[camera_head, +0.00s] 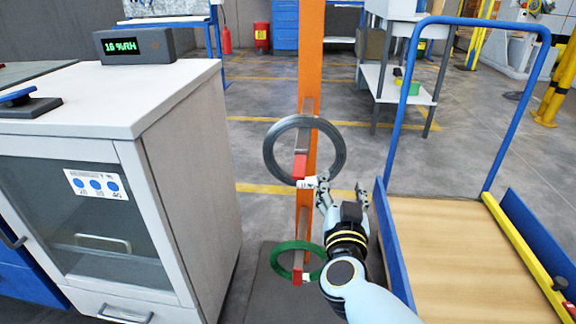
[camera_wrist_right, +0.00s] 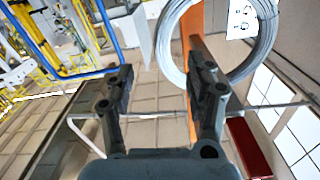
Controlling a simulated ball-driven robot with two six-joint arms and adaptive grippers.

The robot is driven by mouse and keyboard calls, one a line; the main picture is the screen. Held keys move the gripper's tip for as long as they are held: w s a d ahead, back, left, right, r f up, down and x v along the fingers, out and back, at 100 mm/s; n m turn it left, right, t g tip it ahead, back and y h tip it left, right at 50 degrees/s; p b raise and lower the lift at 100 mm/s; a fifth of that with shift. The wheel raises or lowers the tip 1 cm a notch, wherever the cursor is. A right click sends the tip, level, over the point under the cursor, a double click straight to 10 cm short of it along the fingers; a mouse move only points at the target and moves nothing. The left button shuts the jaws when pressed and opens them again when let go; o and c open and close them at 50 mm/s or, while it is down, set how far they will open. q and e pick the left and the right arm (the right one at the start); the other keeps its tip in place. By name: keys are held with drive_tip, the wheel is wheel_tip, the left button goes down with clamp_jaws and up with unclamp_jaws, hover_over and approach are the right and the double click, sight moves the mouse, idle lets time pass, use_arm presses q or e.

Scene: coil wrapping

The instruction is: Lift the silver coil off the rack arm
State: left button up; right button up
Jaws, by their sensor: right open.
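The silver coil (camera_head: 270,152) hangs upright on the red-tipped upper rack arm (camera_head: 300,166) of the orange post (camera_head: 310,60). My right gripper (camera_head: 342,190) is open and empty, just below and to the right of the coil in the head view. In the right wrist view the coil (camera_wrist_right: 168,40) shows beyond the open fingers (camera_wrist_right: 160,88), toward the upper right. The finger on the right overlaps the coil's lower edge in that view; I cannot tell whether it touches. My left gripper is not in view.
A green coil (camera_head: 277,262) hangs on a lower rack arm. A grey-white cabinet (camera_head: 190,150) stands close on the left. A blue-railed cart (camera_head: 470,250) with a wooden deck stands on the right. Open floor (camera_head: 255,100) lies behind the post.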

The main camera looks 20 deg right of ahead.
sight(339, 164)
drive_tip(key=x, duration=0.4)
drive_tip(key=shift+w+b, duration=0.25)
drive_tip(key=shift+b, duration=0.1)
drive_tip(key=b+x, duration=0.2)
drive_tip(key=x, duration=0.3)
drive_tip(key=shift+w, duration=0.15)
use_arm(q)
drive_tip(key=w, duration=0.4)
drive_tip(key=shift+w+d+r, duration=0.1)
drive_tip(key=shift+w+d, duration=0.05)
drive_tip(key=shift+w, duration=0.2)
use_arm(e)
clamp_jaws()
drive_tip(key=shift+r, duration=0.15)
